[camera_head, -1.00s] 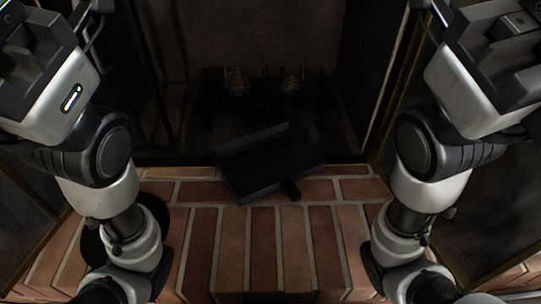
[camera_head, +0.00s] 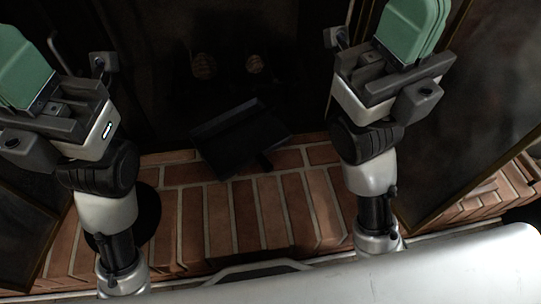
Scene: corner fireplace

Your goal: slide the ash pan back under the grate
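The ash pan (camera_head: 228,146) is a dark, shallow rectangular tray. The grate (camera_head: 228,88) is very dark, deeper in the firebox behind the pan, with two round log ends showing. My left gripper (camera_head: 24,72), with green fingers, is at the upper left. My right gripper (camera_head: 412,32) is at the upper right. Both are well apart from the pan. The finger gaps are not clear in this view.
The brick hearth (camera_head: 222,222) is clear in front of the pan. Dark framed glass doors stand at the left (camera_head: 25,235) and right (camera_head: 475,110). A dark round object (camera_head: 150,213) is on the bricks beside my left arm.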

